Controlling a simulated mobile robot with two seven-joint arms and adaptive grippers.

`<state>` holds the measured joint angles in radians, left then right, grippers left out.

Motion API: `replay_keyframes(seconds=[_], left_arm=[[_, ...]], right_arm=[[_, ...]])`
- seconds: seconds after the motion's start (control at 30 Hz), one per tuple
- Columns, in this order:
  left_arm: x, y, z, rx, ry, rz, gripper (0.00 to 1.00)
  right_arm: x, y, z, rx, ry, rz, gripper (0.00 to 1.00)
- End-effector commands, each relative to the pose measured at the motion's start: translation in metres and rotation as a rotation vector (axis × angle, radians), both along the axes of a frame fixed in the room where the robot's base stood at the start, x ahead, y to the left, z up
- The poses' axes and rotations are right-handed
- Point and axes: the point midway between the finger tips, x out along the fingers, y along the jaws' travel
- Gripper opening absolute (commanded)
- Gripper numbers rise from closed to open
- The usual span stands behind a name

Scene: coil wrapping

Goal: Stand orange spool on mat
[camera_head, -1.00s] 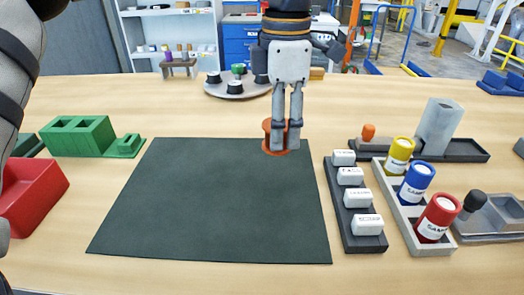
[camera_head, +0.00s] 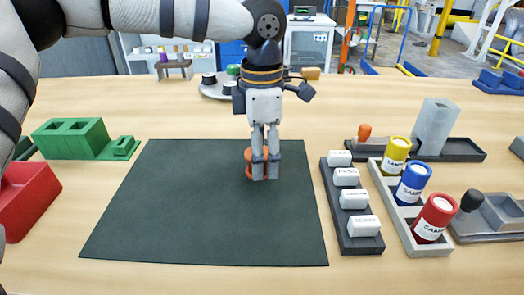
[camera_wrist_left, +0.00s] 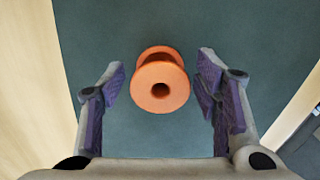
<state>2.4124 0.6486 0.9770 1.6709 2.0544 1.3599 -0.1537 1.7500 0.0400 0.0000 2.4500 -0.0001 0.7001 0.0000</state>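The orange spool (camera_head: 249,160) stands upright on the dark mat (camera_head: 190,215), towards its far right part. My left gripper (camera_head: 265,172) points down over it, and its fingers hide part of the spool. In the left wrist view the spool (camera_wrist_left: 144,88) shows its round top flange and centre hole, with the lower flange behind. There the left gripper (camera_wrist_left: 161,65) is open, one finger on each side of the spool, with a narrow gap visible on both sides. My right gripper is not in view.
Right of the mat are a dark tray (camera_head: 360,245) of white blocks and a pale rack (camera_head: 428,249) of yellow, blue and red cans. A red bin (camera_head: 25,195) and green block holder (camera_head: 72,138) stand left. A round tray (camera_head: 215,95) is behind. The mat's front is clear.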

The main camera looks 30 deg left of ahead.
Motion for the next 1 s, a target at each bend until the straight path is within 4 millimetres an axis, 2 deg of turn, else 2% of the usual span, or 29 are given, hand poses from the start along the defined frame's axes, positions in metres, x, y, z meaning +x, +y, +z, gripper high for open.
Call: replay_keyframes(seconds=[0.17,0.27,0.5,0.7,0.83,1.0], left_arm=[[0.000,0.000,0.000,0.000,0.000,0.000,0.57],[0.001,0.000,0.010,0.000,-0.004,0.000,0.57],[0.001,0.000,0.076,-0.001,-0.008,0.001,0.57],[0.001,0.000,0.114,0.000,-0.001,0.000,0.57],[0.001,0.001,0.123,-0.001,0.001,0.000,0.57],[0.000,0.001,0.123,0.000,0.002,0.000,0.57]], right_arm=[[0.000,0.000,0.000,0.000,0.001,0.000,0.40],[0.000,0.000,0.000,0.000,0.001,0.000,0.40],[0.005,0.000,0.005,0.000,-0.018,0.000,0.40],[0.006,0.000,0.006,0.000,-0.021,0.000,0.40],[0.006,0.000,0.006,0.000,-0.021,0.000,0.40],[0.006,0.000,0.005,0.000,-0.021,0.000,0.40]])
